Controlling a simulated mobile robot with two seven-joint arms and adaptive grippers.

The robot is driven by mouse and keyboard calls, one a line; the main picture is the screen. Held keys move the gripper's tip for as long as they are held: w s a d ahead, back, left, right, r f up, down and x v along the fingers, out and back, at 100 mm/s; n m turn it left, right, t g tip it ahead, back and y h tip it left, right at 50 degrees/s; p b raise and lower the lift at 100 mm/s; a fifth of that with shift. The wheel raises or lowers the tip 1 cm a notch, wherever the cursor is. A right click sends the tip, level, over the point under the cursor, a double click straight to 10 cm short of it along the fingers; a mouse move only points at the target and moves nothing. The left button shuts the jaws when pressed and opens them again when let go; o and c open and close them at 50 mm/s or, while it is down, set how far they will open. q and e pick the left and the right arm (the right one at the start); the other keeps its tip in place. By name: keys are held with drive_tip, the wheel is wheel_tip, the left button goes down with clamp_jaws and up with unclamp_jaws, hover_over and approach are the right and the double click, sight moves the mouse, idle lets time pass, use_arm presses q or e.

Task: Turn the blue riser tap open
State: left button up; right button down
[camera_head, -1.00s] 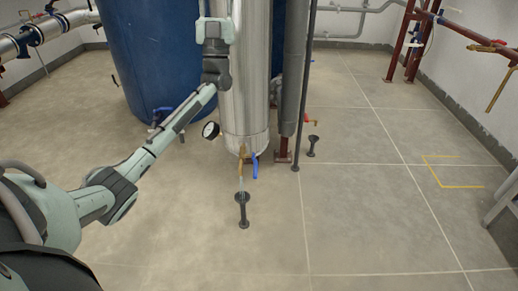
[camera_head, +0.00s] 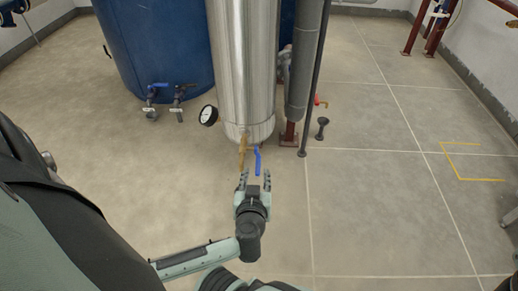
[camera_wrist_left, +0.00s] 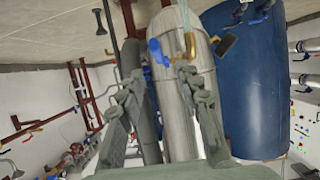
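The blue riser tap's handle (camera_head: 257,160) hangs at the foot of the silver riser (camera_head: 246,70), beside a brass fitting (camera_head: 243,150). My left gripper (camera_head: 254,174) is open and empty just in front of the tap, with its fingers pointing toward it. In the left wrist view, which is turned over, the blue handle (camera_wrist_left: 157,50) and a brass part (camera_wrist_left: 190,45) show beyond the spread fingers (camera_wrist_left: 161,80). I see no contact with the handle. My right gripper is not in view.
A pressure gauge (camera_head: 208,115) sticks out left of the riser. A grey pipe (camera_head: 303,75) and a thin dark post (camera_head: 313,80) stand close on its right. A large blue tank (camera_head: 155,45) with small taps is behind. The floor at right is mostly clear.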

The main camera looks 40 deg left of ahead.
sight(258, 166)
use_arm(q)
drive_tip(key=b+x, duration=0.3)
drive_tip(key=x, duration=0.4)
drive_tip(key=shift+w+f, duration=0.15)
drive_tip(key=shift+f, duration=0.15)
drive_tip(key=shift+c, duration=0.2)
clamp_jaws()
